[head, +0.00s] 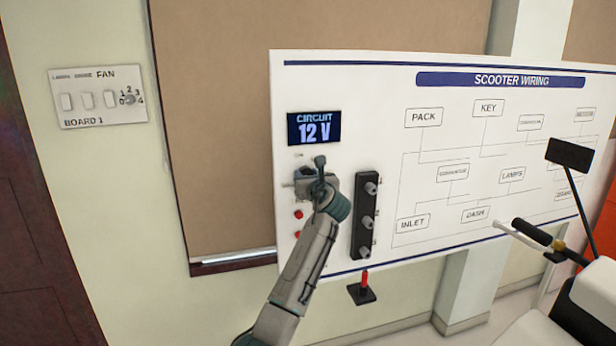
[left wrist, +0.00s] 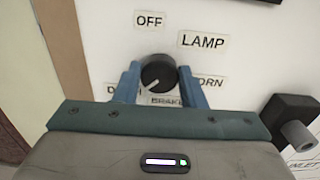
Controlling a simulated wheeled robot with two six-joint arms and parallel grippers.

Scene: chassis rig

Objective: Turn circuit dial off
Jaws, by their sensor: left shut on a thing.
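The circuit dial (left wrist: 158,68) is a round black knob on the white board. Its pale pointer mark faces down and to the left, toward a partly hidden label that starts with D. Labels OFF (left wrist: 150,20), LAMP (left wrist: 203,41), one ending in ORN and BRAKE surround it. My left gripper (head: 318,182) is at the board below the display, and its blue fingers are shut on the dial from both sides in the left wrist view. In the head view the gripper hides the dial. The circuit display (head: 314,129) reads 12 V. My right gripper is not in view.
The scooter wiring board (head: 390,82) fills the middle. A black strip with several grey knobs (head: 366,215) is right of my left gripper, and red buttons (head: 298,214) are close by. A switch panel (head: 98,97) is on the left wall. A scooter handlebar (head: 532,231) is at right.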

